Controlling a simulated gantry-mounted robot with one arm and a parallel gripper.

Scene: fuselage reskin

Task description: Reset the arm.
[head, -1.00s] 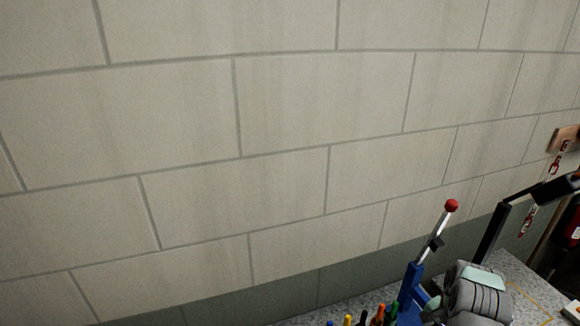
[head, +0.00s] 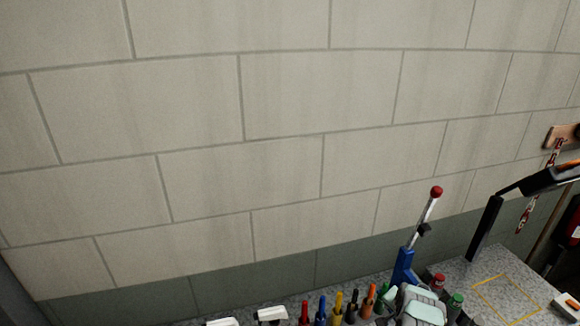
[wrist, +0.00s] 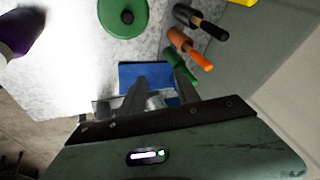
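My gripper (wrist: 160,85) shows in the wrist view with two dark fingers spread apart, pointing down over a bench. Nothing is clearly held between them; a blue block (wrist: 148,76) and a small silver part lie beyond and between the fingers, and I cannot tell how far below. In the head view only a grey and pale green part of my arm shows at the bottom edge, right of centre; the fingers are hidden there.
A blue lever tool (head: 404,266) with a red knob stands beside my arm. Coloured-handled tools (head: 338,304) line the bench. A black lamp (head: 487,228) stands at right. In the wrist view a green disc (wrist: 122,16) and an orange handle (wrist: 190,50) lie near the fingers.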

